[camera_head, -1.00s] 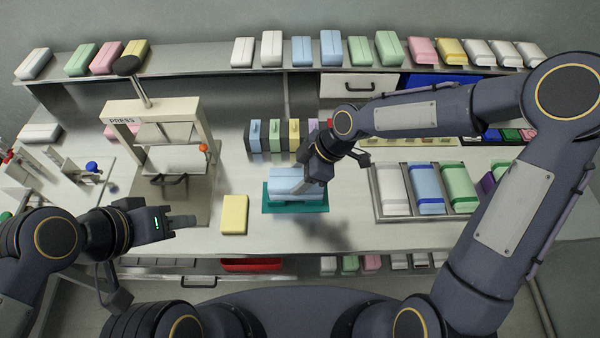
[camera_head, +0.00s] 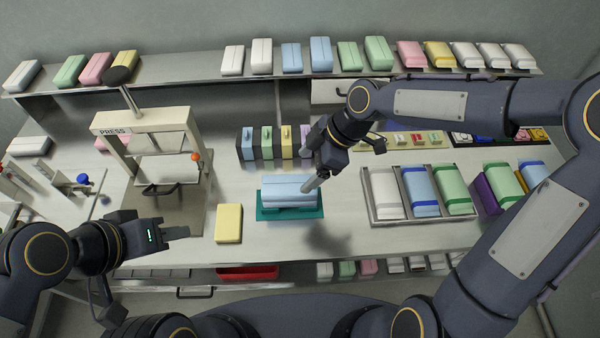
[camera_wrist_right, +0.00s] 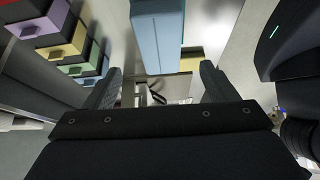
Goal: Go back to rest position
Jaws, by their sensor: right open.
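My right gripper (camera_head: 314,182) is above the right end of a light blue packet (camera_head: 285,195), which lies on a teal mat (camera_head: 264,214). In the right wrist view the right gripper (camera_wrist_right: 160,85) has its two fingers spread with nothing held between them. The blue packet (camera_wrist_right: 158,35) shows beyond the fingertips there, apart from them. My left gripper (camera_head: 176,232) hovers over the table's front left, empty as far as I see; its finger gap is not clear.
A press (camera_head: 148,120) stands at the left. A yellow packet (camera_head: 229,223) lies left of the mat. A metal tray (camera_head: 370,212) with several packets is at the right, and coloured drawers (camera_head: 262,160) stand behind the mat. A shelf (camera_head: 195,78) with packets runs along the back.

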